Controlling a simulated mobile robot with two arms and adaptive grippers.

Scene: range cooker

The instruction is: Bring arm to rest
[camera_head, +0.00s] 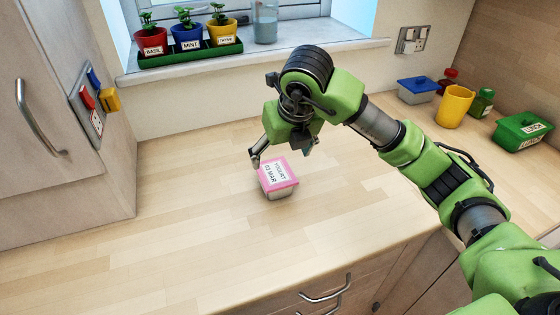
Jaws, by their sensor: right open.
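My right arm comes in from the lower right and reaches over the wooden worktop (180,230). Its gripper (280,152) is open, pointing down, just behind and above a small yogurt tub (279,178). The tub has a pink lid with a white label reading "YOGURT" and a date, and stands upright on the worktop. One finger shows at the tub's back left edge; I cannot tell whether it touches the lid. My left gripper is not in view.
A yellow cup (454,106), a blue-lidded tub (418,89), a green lunch box (522,131) and small red and green bottles stand at the back right. Potted herbs (188,37) and a glass (265,22) are on the windowsill. The worktop's left and front are clear.

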